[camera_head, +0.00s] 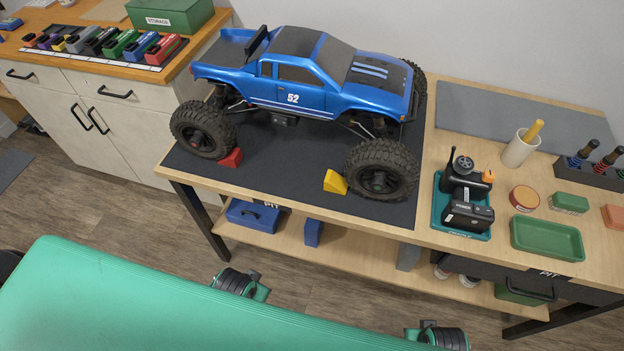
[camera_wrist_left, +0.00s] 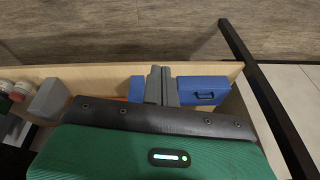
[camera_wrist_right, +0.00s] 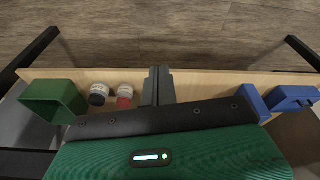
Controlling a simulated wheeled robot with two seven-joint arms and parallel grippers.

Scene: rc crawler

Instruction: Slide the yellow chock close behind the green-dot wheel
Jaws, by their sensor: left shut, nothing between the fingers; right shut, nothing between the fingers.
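The yellow chock (camera_head: 335,182) lies on the dark mat (camera_head: 270,175), just left of the truck's near right wheel (camera_head: 381,170); a small gap or light contact between them is hard to tell. A faint greenish spot seems to show on that wheel's hub. The blue truck (camera_head: 300,78) stands on its wheels on the mat. My left gripper (camera_wrist_left: 161,72) is shut and empty, seen in its wrist view in front of the bench's lower shelf. My right gripper (camera_wrist_right: 158,72) is shut and empty, likewise near the shelf. Neither gripper's fingers show in the head view.
A red chock (camera_head: 231,158) lies beside the near left wheel (camera_head: 203,130). A teal tray (camera_head: 463,232) with a radio controller and a charger stands right of the mat. The mat's front strip is clear. The lower shelf holds a blue toolbox (camera_head: 253,215).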

